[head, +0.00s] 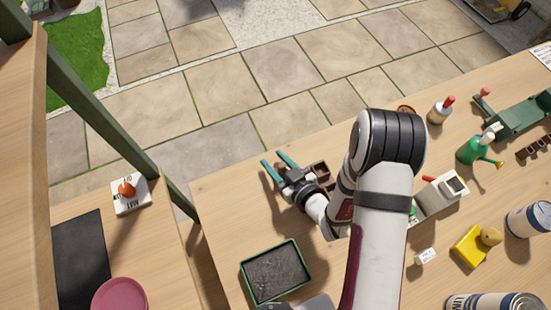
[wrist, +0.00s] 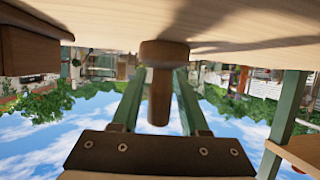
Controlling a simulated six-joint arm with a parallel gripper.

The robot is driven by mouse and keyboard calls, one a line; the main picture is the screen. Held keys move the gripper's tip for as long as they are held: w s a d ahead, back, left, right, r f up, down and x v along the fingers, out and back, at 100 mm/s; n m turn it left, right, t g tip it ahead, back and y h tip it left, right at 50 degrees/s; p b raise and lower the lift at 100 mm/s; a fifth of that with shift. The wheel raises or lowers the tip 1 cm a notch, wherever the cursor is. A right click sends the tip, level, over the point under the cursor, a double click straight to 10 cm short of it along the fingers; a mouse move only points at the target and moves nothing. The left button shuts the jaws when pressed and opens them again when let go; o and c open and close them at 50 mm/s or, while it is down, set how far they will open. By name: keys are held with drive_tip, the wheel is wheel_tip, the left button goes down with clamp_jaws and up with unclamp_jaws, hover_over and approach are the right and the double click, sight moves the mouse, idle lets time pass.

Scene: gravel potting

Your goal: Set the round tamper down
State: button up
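The round tamper (wrist: 160,95) is a brown wooden piece with a wide round head and a straight handle. In the wrist view, which is upside down, its head is against the wooden tabletop (wrist: 110,22) and its handle points away from it. My gripper (wrist: 160,78) has a green finger on each side of the handle, with gaps visible. In the head view my gripper (head: 273,160) is low near the table's far edge, its fingers spread apart. I cannot make out the tamper there. Whether its head rests fully flat is unclear.
A green-rimmed tray (head: 245,276) of dark gravel stands nearer on the table. A brown compartmented box (head: 318,170) is right beside my gripper. A green watering can (head: 472,150), a yellow object (head: 467,246) and cans stand at the right. Table left of my gripper is clear.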

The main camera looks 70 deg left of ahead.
sight(284, 171)
drive_tip(key=shift+o, duration=0.6)
drive_tip(key=shift+r, duration=0.1)
